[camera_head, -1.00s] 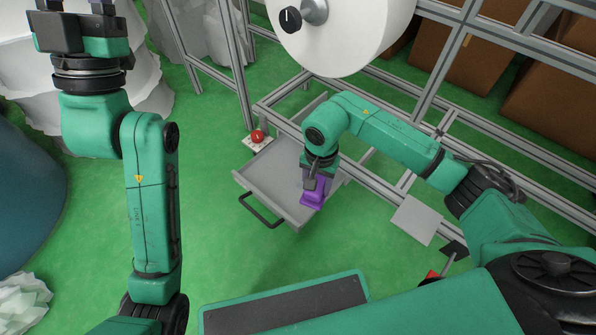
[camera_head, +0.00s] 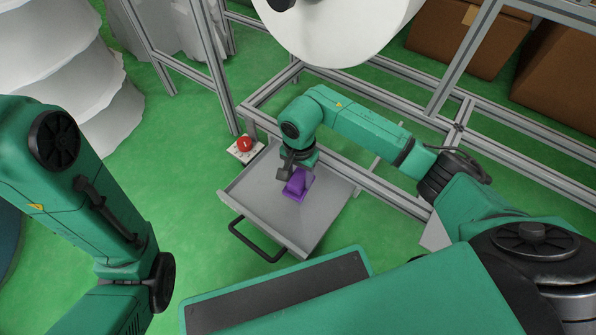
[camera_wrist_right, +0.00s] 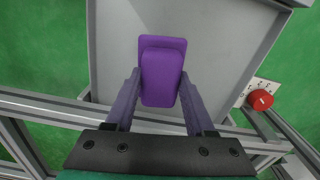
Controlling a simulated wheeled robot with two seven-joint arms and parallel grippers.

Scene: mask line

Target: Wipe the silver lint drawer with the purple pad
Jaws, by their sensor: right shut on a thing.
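The silver lint drawer (camera_head: 325,208) is a shallow grey tray with a black handle (camera_head: 257,241) at its front, pulled out from the metal frame. It also shows in the right wrist view (camera_wrist_right: 225,50). My right gripper (camera_head: 290,178) is shut on the purple pad (camera_head: 298,185), which is over the middle of the drawer; whether it touches the floor of the drawer I cannot tell. In the right wrist view the pad (camera_wrist_right: 161,75) sits between the two fingers. My left arm comes in at the left, but its gripper is out of view.
A large white roll (camera_head: 340,30) hangs above. Metal frame rails (camera_head: 385,190) run along the drawer's right and back. White stacked material (camera_head: 60,60) stands at the left. Green floor is clear in front.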

